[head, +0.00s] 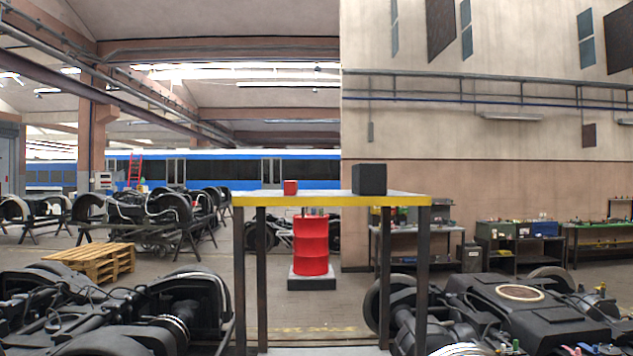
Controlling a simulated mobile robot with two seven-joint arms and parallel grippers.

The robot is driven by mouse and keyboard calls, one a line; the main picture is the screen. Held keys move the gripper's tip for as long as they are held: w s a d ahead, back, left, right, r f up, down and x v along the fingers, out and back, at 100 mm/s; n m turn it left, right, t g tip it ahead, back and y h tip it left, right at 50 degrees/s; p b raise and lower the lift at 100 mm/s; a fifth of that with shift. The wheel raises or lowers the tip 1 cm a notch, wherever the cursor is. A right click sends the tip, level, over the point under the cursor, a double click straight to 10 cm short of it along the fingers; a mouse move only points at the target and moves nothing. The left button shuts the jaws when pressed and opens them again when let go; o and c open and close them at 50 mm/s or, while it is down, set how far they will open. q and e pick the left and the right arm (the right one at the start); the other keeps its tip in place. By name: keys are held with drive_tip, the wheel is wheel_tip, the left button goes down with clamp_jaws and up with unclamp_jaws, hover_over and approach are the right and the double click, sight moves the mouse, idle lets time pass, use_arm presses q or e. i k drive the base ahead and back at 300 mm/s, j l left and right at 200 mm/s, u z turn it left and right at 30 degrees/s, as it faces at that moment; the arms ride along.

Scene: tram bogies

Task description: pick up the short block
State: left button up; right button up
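Two blocks stand apart on a table (330,199) with a yellow front edge. The small red block (290,187) is on the left part of the top and is the shorter one. The larger dark grey block (369,180) is on the right part and stands about twice as tall. Nothing touches either block. Neither of my grippers shows in the head view.
A red barrel (310,245) stands on a dark base behind the table. Bogies with wheels flank the table at the lower left (120,310) and lower right (510,310). A wooden pallet (92,262) lies at left. The tabletop between the blocks is clear.

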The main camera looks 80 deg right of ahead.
sight(368, 179)
drive_tip(key=z, duration=2.8)
drive_tip(key=i+j, duration=1.1)
drive_tip(key=j, duration=0.15)
